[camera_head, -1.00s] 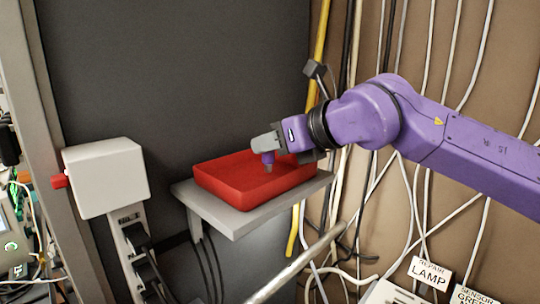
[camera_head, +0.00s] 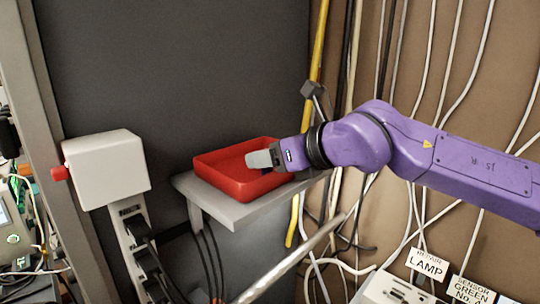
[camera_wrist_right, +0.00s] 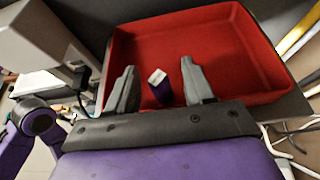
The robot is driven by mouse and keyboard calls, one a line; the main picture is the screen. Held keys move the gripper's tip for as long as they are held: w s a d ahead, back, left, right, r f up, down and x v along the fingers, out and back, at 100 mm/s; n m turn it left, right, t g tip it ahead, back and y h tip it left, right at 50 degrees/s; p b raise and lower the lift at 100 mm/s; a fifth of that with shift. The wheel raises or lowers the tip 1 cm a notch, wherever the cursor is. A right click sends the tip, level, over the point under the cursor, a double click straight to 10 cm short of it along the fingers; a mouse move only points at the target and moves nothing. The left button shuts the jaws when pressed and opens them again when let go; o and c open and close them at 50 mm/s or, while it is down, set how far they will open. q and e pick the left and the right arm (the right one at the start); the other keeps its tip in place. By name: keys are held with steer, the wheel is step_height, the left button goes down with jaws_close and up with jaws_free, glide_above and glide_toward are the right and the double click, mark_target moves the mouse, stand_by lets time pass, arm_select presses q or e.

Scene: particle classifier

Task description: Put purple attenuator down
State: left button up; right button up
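The purple attenuator (camera_wrist_right: 158,86), a small purple piece with a pale end, shows in the right wrist view inside the red tray (camera_wrist_right: 255,85). It lies between the two fingers of my right gripper (camera_wrist_right: 160,88), with a gap on both sides, so the gripper is open and not touching it. In the head view my right gripper (camera_head: 258,159) reaches from the right over the red tray (camera_head: 222,182). My left gripper is not in view.
The tray stands on a grey shelf (camera_head: 225,212) against a dark panel. A white box (camera_head: 105,168) with a red knob is to the left. Cables hang at the right, and a metal rod (camera_head: 290,262) crosses below the shelf.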

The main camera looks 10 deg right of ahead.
steer(key=shift+r+p, duration=0.45)
steer(key=shift+r, duration=0.05)
steer(key=b+v, duration=0.3)
steer(key=v, duration=0.9)
steer(key=shift+f, duration=0.2)
steer(key=shift+d, duration=0.1)
